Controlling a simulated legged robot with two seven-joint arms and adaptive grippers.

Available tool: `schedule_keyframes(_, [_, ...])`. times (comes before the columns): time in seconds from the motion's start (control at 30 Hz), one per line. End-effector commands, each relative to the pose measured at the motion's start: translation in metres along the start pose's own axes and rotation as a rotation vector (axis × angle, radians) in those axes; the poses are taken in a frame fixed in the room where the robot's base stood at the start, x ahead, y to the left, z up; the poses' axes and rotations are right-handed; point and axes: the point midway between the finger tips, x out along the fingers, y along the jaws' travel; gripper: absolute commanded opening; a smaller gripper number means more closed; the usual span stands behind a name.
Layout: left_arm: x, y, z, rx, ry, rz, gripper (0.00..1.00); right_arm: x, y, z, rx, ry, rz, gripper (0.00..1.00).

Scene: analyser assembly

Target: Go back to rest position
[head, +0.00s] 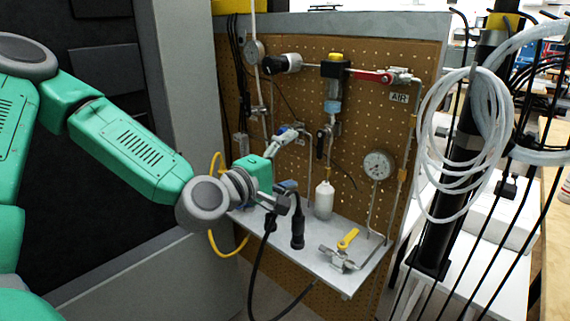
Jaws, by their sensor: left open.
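My green left arm comes in from the left. Its left gripper (285,197) is open in front of the pegboard panel (350,125), above the left part of a small grey shelf (325,261). A black cylindrical connector (297,232) shows just beside and below the fingers. I cannot tell whether the fingers touch it. My right gripper is not in view.
The shelf also holds a white bottle (324,200) and a valve with a yellow handle (347,239). Gauges, pipes and a red-handled valve (372,76) cover the panel. A black post (452,165) with coiled white tubing (490,110) stands right. Black cables hang below the gripper.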

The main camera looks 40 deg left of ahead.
Motion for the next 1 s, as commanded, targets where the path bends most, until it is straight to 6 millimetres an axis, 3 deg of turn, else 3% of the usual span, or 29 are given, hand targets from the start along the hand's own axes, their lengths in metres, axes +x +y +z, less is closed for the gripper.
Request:
schedule_keyframes(0.2, [-0.018,0.000,0.000,-0.001,0.001,0.000,0.84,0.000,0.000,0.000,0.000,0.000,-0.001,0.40])
schedule_keyframes(0.77, [-0.018,-0.002,0.001,0.002,-0.001,-0.004,0.84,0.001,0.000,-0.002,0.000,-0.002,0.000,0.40])
schedule_keyframes(0.87, [-0.019,-0.016,0.007,0.044,-0.021,-0.049,0.84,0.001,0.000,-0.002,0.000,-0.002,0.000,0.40])
schedule_keyframes(0.97, [-0.021,-0.054,0.022,0.152,-0.074,-0.164,0.84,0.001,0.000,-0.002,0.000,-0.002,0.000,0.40])
schedule_keyframes(1.0, [-0.025,-0.075,0.029,0.213,-0.106,-0.228,0.84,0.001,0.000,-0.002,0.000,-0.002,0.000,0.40])
